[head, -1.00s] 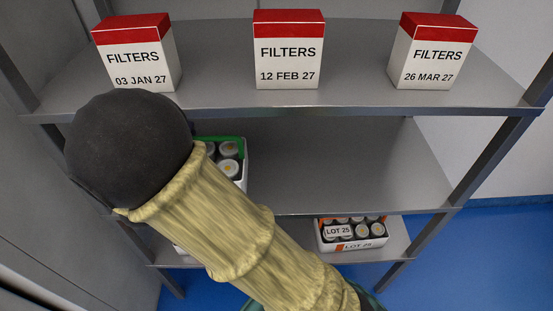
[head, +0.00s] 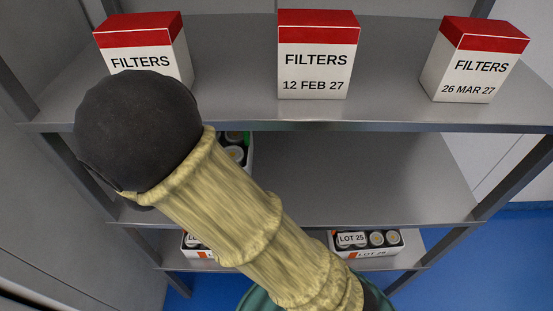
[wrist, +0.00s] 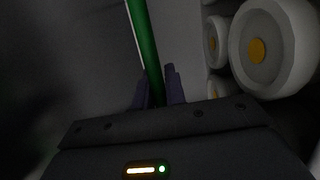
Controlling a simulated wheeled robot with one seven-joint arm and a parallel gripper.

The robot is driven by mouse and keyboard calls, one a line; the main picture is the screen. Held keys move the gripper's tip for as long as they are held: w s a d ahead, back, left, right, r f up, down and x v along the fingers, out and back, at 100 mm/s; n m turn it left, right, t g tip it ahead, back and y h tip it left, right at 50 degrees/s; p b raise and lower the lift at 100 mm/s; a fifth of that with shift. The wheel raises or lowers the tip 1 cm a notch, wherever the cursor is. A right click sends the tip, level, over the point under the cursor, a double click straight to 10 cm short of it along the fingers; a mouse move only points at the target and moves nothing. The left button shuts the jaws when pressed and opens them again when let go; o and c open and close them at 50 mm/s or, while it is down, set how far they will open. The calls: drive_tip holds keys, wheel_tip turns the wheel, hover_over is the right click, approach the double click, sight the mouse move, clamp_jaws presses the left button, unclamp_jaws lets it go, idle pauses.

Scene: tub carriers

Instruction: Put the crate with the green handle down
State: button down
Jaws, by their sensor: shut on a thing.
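The crate with the green handle (head: 250,158) is at the middle shelf's left part in the head view, mostly hidden behind my arm. A sliver of its pale wall, a bit of green and some white-lidded tubs show. In the wrist view the green handle (wrist: 144,40) runs down between the two dark fingers of my gripper (wrist: 159,88), which is shut on it. White tubs with yellow dots (wrist: 258,50) are just right of the handle. My gripper is hidden in the head view. I cannot tell whether the crate's base touches the shelf.
The middle shelf (head: 350,180) is bare right of the crate. Three red-and-white FILTERS boxes stand on the shelf above, one in the middle (head: 316,75). On the lower shelf are a right crate (head: 375,252) and a left crate (head: 192,252), partly covered by my arm.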

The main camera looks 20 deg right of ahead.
drive_tip(key=shift+r, duration=0.1)
wheel_tip(320, 180, down, 6)
drive_tip(key=shift+w+r+b, duration=0.15)
drive_tip(key=shift+b, duration=0.3)
drive_tip(key=shift+f, duration=0.25)
drive_tip(key=shift+d, duration=0.1)
drive_tip(key=shift+f, duration=0.3)
drive_tip(key=shift+s+f, duration=0.2)
drive_tip(key=shift+f, duration=1.45)
